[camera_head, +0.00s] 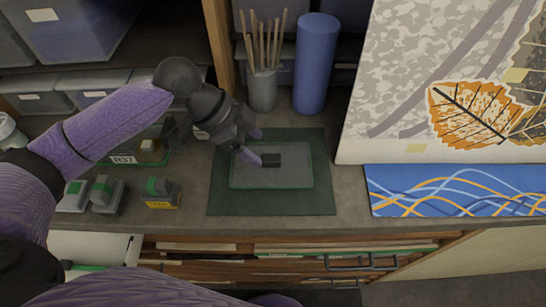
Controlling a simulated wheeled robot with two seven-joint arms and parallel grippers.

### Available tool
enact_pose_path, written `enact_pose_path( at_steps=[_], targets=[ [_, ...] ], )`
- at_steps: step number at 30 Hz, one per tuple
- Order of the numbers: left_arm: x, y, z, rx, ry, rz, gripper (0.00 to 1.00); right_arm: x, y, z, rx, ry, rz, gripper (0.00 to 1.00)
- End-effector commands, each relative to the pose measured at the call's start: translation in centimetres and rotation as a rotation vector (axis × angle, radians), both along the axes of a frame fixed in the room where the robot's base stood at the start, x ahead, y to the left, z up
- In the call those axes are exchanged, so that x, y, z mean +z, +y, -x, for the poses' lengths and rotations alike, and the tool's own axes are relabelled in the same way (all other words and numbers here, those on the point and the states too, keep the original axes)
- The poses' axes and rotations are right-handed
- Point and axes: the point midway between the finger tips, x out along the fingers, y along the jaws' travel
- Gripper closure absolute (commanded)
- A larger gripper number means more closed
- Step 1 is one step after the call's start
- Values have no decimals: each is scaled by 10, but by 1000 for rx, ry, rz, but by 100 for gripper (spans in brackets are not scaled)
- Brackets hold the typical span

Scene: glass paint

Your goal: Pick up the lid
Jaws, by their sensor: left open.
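A flat grey rectangular lid (294,177) with a green rim lies on a dark green mat (320,200) in the middle of the worktop. Whether a container sits beneath it cannot be told. My left gripper (262,147) reaches in from the left over the lid's upper left part, with its jaws open. A small dark block at the lower fingertip may be the lid's handle or the fingertip itself. Contact with the lid cannot be made out. My right gripper is not in view.
A cup of wooden sticks (262,90) and a blue cylinder (316,65) stand behind the mat. A patterned panel (450,75) and a blue wavy-patterned sheet (455,190) are at the right. Small grey-and-green blocks (105,193) lie at the left. Drawers (300,262) are below the front edge.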

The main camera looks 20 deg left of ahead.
Motion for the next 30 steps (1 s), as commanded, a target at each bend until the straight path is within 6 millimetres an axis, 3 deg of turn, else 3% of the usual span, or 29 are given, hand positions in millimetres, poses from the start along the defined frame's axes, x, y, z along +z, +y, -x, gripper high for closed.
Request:
enact_pose_path(
  at_steps=[7, 16, 26, 30],
  targets=[
    [-42, -21, -12, 0, 2, 1, 26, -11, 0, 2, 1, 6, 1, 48],
    [-48, -25, -14, 1, -1, -1, 29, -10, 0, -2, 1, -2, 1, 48],
    [-48, -25, -14, 1, -1, -1, 98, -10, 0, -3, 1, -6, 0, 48],
    [-48, -25, -14, 1, -1, -1, 100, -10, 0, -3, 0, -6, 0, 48]
  ],
)
